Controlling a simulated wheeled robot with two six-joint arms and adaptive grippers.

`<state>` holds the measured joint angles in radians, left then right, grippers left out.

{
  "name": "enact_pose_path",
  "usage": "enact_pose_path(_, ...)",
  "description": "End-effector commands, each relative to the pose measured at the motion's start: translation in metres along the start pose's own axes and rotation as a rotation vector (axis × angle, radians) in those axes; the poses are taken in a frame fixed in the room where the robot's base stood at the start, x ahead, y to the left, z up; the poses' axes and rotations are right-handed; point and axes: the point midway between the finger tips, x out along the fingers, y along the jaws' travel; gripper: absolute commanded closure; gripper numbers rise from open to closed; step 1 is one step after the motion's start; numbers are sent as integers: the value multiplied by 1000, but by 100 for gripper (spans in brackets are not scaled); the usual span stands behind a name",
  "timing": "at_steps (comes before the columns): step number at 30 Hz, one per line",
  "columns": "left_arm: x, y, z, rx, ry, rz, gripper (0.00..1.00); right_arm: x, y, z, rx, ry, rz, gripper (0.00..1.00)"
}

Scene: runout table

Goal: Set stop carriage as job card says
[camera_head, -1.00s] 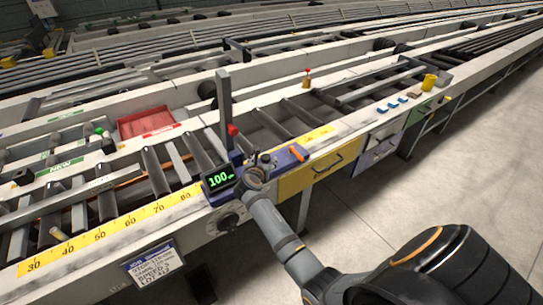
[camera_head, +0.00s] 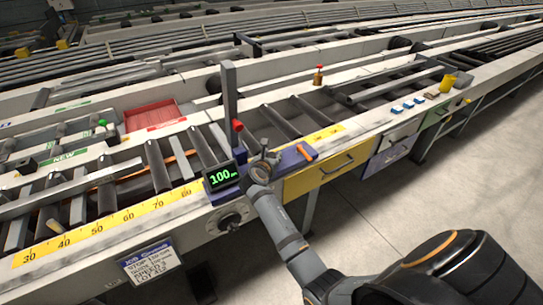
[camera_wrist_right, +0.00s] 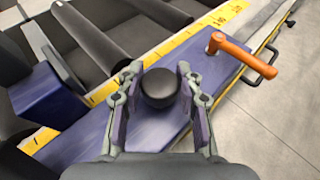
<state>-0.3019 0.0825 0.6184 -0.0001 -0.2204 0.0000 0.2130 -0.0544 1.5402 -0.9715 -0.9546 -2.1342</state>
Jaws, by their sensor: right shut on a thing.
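The blue stop carriage (camera_head: 290,158) sits on the front rail, with an upright grey post (camera_head: 230,100) and a green-lit display (camera_head: 221,177) reading 100. My right gripper (camera_head: 266,162) is at the carriage; in the right wrist view its fingers (camera_wrist_right: 158,80) are shut on a round black knob (camera_wrist_right: 159,90). An orange lever (camera_head: 307,152) is on the carriage's right end; it also shows in the right wrist view (camera_wrist_right: 243,54). A yellow scale (camera_head: 140,214) runs along the rail. The job card (camera_head: 148,262) hangs below it; its small print is hard to read. My left gripper is out of view.
A dark handwheel (camera_head: 230,221) is below the display. A yellow drawer (camera_head: 330,172) is below the rail at right. Rollers lie behind the carriage, with a red tray (camera_head: 150,117) farther back. Blue pieces and a yellow cup (camera_head: 447,83) are at right.

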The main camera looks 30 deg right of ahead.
Motion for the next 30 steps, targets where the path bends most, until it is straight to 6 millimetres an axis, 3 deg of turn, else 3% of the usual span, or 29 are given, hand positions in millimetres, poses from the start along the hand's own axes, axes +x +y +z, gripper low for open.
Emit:
enact_pose_path(3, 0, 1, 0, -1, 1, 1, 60, 0, 0, 0, 0, 0, 0, 100)
enact_pose_path(10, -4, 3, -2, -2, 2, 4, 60, 2, -3, 3, -2, 0, 0, 100)
enact_pose_path(15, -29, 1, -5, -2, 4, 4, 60, 25, -30, 18, -9, -3, -4, 100)
enact_pose_path(21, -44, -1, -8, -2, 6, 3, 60, 55, -61, 27, -5, -2, -2, 100)
enact_pose_path(30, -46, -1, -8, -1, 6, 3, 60, 66, -71, 27, 1, 0, -1, 100)
